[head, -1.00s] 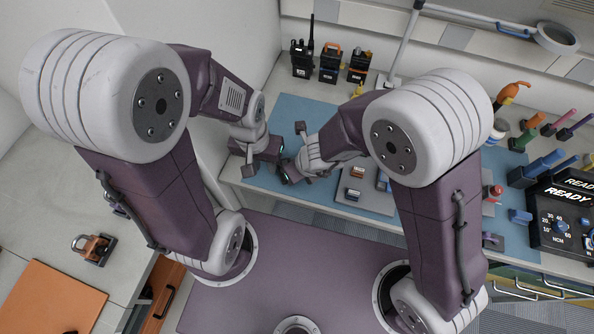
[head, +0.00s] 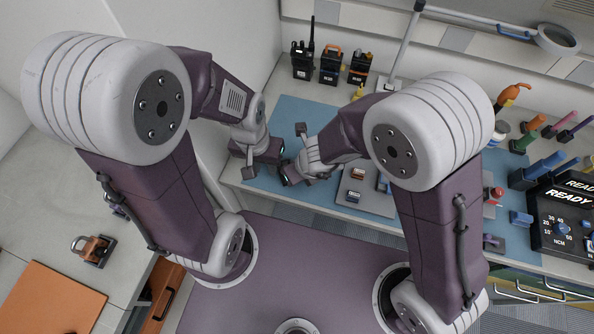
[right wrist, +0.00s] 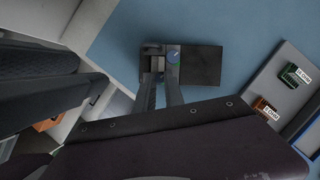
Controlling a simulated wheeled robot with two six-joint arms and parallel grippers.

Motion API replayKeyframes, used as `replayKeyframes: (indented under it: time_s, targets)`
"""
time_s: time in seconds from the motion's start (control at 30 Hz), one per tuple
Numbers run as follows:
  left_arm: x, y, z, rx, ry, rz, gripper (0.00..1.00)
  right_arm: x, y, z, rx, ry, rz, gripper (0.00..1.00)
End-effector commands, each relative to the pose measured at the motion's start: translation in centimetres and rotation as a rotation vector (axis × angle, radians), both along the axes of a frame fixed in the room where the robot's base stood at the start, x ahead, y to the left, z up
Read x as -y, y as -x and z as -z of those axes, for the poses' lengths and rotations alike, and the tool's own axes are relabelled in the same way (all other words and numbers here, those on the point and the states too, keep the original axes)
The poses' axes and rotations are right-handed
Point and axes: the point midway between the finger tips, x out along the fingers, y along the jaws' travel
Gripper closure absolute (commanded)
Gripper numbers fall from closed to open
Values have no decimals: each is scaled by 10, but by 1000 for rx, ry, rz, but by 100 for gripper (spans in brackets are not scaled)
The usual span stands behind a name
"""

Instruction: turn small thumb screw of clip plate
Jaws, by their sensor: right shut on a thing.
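A dark, flat plate (right wrist: 203,66), which looks like the clip plate, lies over the blue mat in the right wrist view. In the head view my right gripper (head: 287,174) is close beside my left gripper (head: 262,160) at the mat's left part. The left fingertips are hidden, and the plate cannot be made out there.
The blue mat (head: 290,108) covers the bench. A grey tray (head: 372,199) with small labelled parts lies right of the grippers. Several radios (head: 331,65) stand at the back. Colored-handled tools and a READY display box (head: 570,215) are at the right.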

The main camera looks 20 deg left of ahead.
Motion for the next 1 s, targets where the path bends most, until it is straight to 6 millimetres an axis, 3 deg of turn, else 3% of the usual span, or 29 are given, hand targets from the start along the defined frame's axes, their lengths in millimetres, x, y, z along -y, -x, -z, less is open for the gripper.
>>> replayKeyframes:
  time_s: [0.57,0.6,0.63,0.9,1.0]
  targets:
    - [0,0,0,0,0,0,72,0,0,0,1,-1,0,100]
    - [0,0,0,0,0,0,72,0,0,0,1,-1,0,81]
    - [0,0,0,0,0,0,72,0,0,0,1,-1,0,77]
    - [0,0,0,0,0,0,72,0,0,-1,0,0,0,77]
    - [0,0,-9,0,0,0,72,2,2,-11,0,0,0,77]
